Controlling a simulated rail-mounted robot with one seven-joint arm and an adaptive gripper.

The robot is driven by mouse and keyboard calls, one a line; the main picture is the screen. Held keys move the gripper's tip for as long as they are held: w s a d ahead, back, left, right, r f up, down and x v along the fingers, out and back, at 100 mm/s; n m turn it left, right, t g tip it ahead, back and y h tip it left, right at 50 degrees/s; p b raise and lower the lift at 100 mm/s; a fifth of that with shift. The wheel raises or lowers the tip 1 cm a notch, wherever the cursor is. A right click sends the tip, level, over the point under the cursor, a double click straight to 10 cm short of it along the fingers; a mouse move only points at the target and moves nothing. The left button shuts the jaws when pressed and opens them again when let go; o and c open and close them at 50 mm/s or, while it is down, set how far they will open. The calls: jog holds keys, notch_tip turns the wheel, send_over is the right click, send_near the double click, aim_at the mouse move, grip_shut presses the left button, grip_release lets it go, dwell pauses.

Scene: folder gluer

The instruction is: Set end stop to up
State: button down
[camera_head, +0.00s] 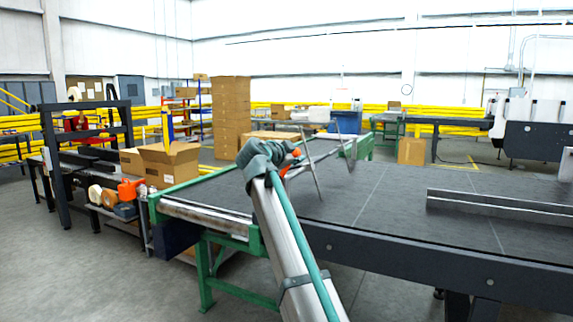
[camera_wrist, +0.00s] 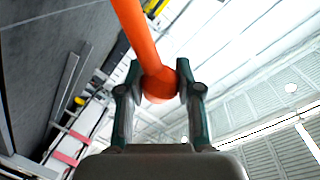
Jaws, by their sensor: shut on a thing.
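An orange lever (camera_wrist: 135,30) with a rounded end sits between the two fingers of my gripper (camera_wrist: 158,88) in the wrist view. The fingers are shut on its rounded end, one on each side. In the head view, a bit of orange (camera_head: 297,153) shows just right of the end of my arm, over the far left part of the dark table. Thin grey bars (camera_head: 312,165) stand by it, one of them slanted. My arm hides much of the gripper and lever there. I cannot tell which of these bars is the end stop.
The dark flat table (camera_head: 400,215) spreads to the right, with a long metal rail (camera_head: 490,204) on it. A green-framed roller conveyor (camera_head: 205,212) stands at left. An open cardboard box (camera_head: 160,160) sits beyond it. Grey floor is clear at front left.

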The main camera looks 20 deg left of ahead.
jog(key=shift+s+d+f+m+y+b, duration=0.2)
jog(key=shift+d+f+m+y+b, duration=0.1)
jog(key=shift+d+f+m+b, duration=0.55)
jog(key=shift+r, duration=0.1)
jog(key=c, duration=0.7)
grip_release()
jog(key=shift+d, duration=0.1)
jog(key=shift+c, duration=0.2)
jog(key=shift+r, duration=0.1)
jog(key=v, duration=1.2)
